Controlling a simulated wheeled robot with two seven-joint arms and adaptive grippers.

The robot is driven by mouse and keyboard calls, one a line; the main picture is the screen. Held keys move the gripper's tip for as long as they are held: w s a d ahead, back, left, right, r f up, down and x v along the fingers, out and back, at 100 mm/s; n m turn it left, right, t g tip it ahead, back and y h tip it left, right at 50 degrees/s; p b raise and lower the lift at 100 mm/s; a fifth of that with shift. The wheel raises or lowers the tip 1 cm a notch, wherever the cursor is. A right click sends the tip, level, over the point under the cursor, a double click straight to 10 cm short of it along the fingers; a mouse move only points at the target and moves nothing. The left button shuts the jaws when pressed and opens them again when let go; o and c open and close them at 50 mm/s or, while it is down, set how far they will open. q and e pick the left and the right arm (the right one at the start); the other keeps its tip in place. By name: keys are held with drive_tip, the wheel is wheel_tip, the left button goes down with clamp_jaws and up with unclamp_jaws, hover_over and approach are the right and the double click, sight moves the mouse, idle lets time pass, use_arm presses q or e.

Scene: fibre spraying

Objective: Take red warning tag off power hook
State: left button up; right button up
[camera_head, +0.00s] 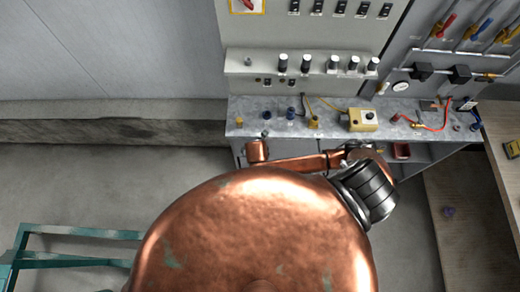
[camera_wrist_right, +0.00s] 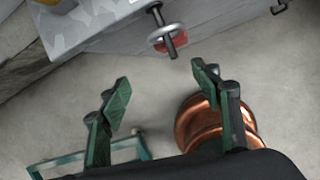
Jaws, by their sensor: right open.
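The red warning tag (camera_wrist_right: 176,43) shows in the right wrist view, partly hidden behind a dark hook (camera_wrist_right: 161,22) with a pale ring around it, at the edge of the grey bench. In the head view a small red patch (camera_head: 402,151) below the bench's front edge looks like the tag. My right gripper (camera_wrist_right: 160,84) is open and empty, its two green-tipped fingers spread apart, with the tag beyond them and apart from them. In the head view my copper arm hides the gripper. My left gripper is not in view.
The grey bench (camera_head: 290,130) carries a yellow box (camera_head: 362,120), knobs and a red hose (camera_head: 437,127). A control panel (camera_head: 300,63) rises behind it. A teal frame (camera_head: 75,234) stands at the lower left. A wooden surface (camera_head: 500,130) is at the right. Bare floor lies left of the bench.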

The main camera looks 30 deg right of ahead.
drive_tip(key=w+d+f, duration=0.1)
drive_tip(key=f, duration=0.1)
drive_tip(key=w+d+f+n, duration=0.1)
drive_tip(key=d+f, duration=0.1)
drive_tip(key=w+d+f+n+p, duration=0.1)
drive_tip(key=d+f, duration=0.1)
drive_tip(key=shift+w+f+h, duration=0.2)
drive_tip(key=shift+f+h, duration=0.2)
drive_tip(key=shift+w+f, duration=0.15)
drive_tip(key=shift+f, duration=0.25)
drive_tip(key=shift+c, duration=0.4)
drive_tip(key=c, duration=1.2)
